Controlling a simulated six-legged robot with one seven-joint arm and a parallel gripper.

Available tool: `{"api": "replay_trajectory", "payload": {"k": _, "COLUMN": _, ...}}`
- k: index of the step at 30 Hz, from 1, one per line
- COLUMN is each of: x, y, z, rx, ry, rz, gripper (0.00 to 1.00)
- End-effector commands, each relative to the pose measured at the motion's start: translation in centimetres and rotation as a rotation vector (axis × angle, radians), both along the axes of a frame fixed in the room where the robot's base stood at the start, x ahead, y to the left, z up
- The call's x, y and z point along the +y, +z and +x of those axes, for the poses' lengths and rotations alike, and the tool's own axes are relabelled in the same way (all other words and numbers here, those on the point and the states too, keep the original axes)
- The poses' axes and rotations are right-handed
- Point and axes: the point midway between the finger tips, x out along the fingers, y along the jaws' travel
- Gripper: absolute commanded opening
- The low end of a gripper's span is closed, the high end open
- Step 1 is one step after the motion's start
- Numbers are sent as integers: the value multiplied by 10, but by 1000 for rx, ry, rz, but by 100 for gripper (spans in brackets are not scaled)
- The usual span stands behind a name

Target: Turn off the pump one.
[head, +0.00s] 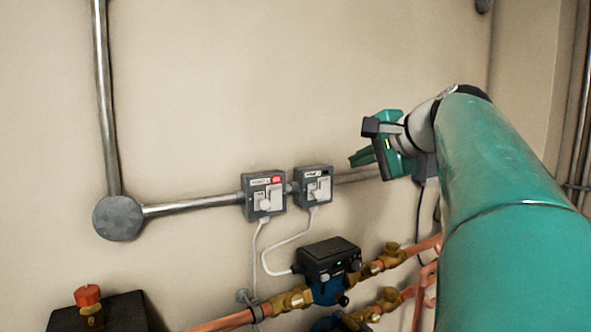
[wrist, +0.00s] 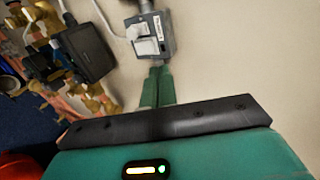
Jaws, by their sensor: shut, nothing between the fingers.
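Two grey switch boxes sit side by side on the wall conduit. The left switch box (head: 263,195) has a red mark at its top right and a white plug and cord. The right switch box (head: 313,187) has a white plug and no red showing. Their labels begin like "PUMP", but I cannot read the numbers for sure. My gripper (head: 360,158) is shut and empty, to the right of and a little above the right box, apart from it. In the wrist view my shut green fingers (wrist: 158,72) point at a grey box (wrist: 151,38), seemingly the right one.
A black-topped pump (head: 329,258) on copper pipes with brass valves sits below the boxes. White cords hang between. A round junction box (head: 118,217) and conduit are at left, and a red-knobbed valve (head: 88,296) at lower left. The wall above the boxes is clear.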

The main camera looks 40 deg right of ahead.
Motion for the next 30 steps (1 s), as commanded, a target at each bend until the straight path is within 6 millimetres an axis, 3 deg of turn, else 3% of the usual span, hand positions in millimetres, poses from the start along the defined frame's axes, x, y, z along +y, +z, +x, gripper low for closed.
{"api": "replay_trajectory", "payload": {"k": 3, "x": 1, "y": 15, "z": -18, "rx": -2, "ry": -3, "rz": -4, "gripper": 0}}
{"api": "replay_trajectory", "payload": {"k": 10, "x": 3, "y": 28, "z": -34, "rx": -1, "ry": -2, "rz": -2, "gripper": 0}}
{"api": "replay_trajectory", "payload": {"k": 26, "x": 3, "y": 28, "z": -37, "rx": -1, "ry": -1, "rz": -2, "gripper": 0}}
{"api": "replay_trajectory", "payload": {"k": 30, "x": 16, "y": 15, "z": -29, "rx": 24, "ry": 32, "rz": -19, "gripper": 0}}
